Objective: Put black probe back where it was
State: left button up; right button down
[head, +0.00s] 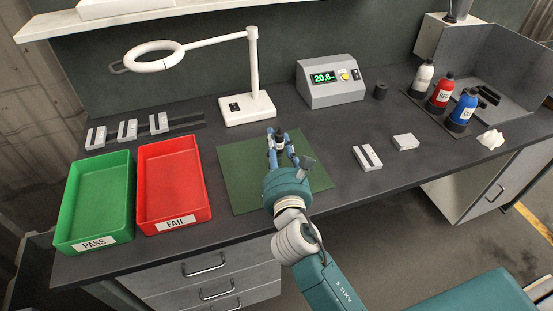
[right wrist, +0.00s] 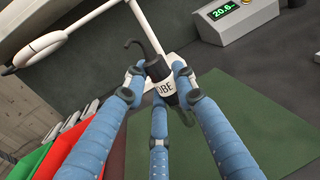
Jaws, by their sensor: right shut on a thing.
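The black probe (head: 279,141) is in my right gripper (head: 281,147), over the green mat (head: 238,172). In the right wrist view, the blue fingers of the right gripper (right wrist: 158,80) close around the black probe (right wrist: 155,67). A white label on it reads "OBE", with the rest hidden, and a dark curved cable or hook rises from its upper end. A small black cylinder (head: 380,91), perhaps a holder, stands on the bench right of the grey meter (head: 331,91). My left gripper is not in view.
A white ring lamp (head: 247,108) stands behind the mat. Green PASS (head: 128,200) and red FAIL (head: 206,180) trays are at left. Grey blocks (head: 367,158) lie at right, with bottles (head: 440,92) farther back. The bench between mat and meter is clear.

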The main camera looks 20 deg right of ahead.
notch_tip(320, 180, down, 4)
jog(key=shift+b, duration=0.85)
jog(key=shift+f, duration=0.2)
jog(key=c, duration=1.4)
grip_release()
jog(key=shift+f, duration=0.1)
